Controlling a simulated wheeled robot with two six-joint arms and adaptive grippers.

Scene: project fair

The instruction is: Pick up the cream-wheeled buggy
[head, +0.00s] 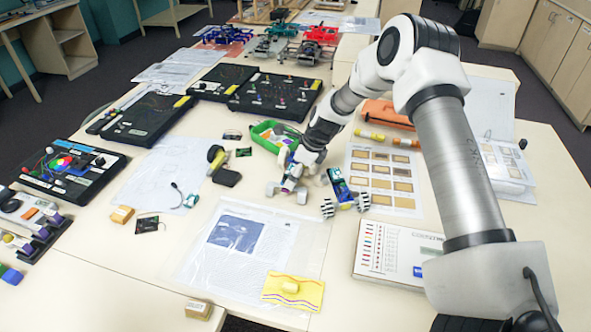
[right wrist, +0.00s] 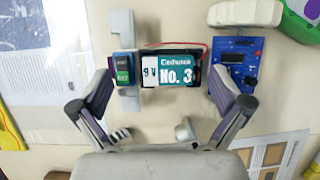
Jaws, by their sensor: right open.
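The buggy with pale, cream-looking wheels (right wrist: 180,75) lies below my right gripper in the right wrist view. My right gripper (right wrist: 160,85) is open, with one finger towards each end of the buggy. I cannot tell whether the fingers touch it. In the head view the gripper (head: 291,180) is over the buggy. My left gripper is not in view.
Another buggy (head: 342,188) with black-and-white wheels stands close on the right. A green tray (head: 262,130) lies behind. A plastic-covered sheet (head: 250,240) lies in front.

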